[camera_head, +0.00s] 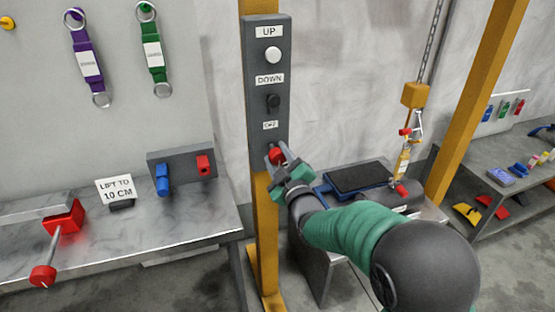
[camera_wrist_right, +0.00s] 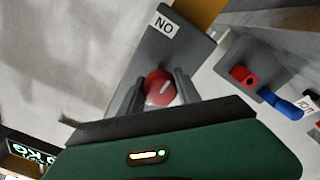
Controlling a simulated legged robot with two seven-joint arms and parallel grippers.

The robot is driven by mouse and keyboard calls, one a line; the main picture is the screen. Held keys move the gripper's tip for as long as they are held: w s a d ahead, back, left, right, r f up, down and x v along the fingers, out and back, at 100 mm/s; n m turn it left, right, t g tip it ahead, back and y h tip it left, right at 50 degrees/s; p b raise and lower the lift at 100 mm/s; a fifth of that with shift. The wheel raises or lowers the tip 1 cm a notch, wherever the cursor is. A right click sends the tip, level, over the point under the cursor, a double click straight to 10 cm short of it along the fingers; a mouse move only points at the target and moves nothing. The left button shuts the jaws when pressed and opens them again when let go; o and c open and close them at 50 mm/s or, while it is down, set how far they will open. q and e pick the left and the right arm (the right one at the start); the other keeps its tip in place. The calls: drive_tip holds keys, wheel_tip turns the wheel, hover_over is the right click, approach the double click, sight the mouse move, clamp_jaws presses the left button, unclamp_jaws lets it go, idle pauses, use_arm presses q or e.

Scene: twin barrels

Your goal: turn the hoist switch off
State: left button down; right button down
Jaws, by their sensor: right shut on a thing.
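The dark grey switch panel (camera_head: 268,90) on the yellow post has a white UP button (camera_head: 272,55), a black DOWN button (camera_head: 272,102) and a red rotary switch (camera_head: 276,155) at the bottom. The small label (camera_head: 270,126) above the switch is hard to read in the head view. In the right wrist view this label (camera_wrist_right: 164,25) reads ON, turned upside down. My right gripper (camera_head: 280,158) is shut on the red switch; in the right wrist view its fingers flank the red knob (camera_wrist_right: 160,87), which bears a white mark. My left gripper is not in view.
A bench (camera_head: 150,235) at left holds a LIFT TO 10 CM sign (camera_head: 117,189), a red block with a lever (camera_head: 64,219) and a grey block with blue and red parts (camera_head: 182,167). A chain hoist hook (camera_head: 416,128) hangs right. Shelves (camera_head: 500,180) stand far right.

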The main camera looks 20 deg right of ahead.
drive_tip(key=shift+a+f, duration=0.1)
drive_tip(key=shift+f, duration=0.05)
idle(0.3)
drive_tip(key=c, duration=1.2)
unclamp_jaws()
drive_tip(key=o, duration=0.3)
drive_tip(key=shift+o, duration=0.2)
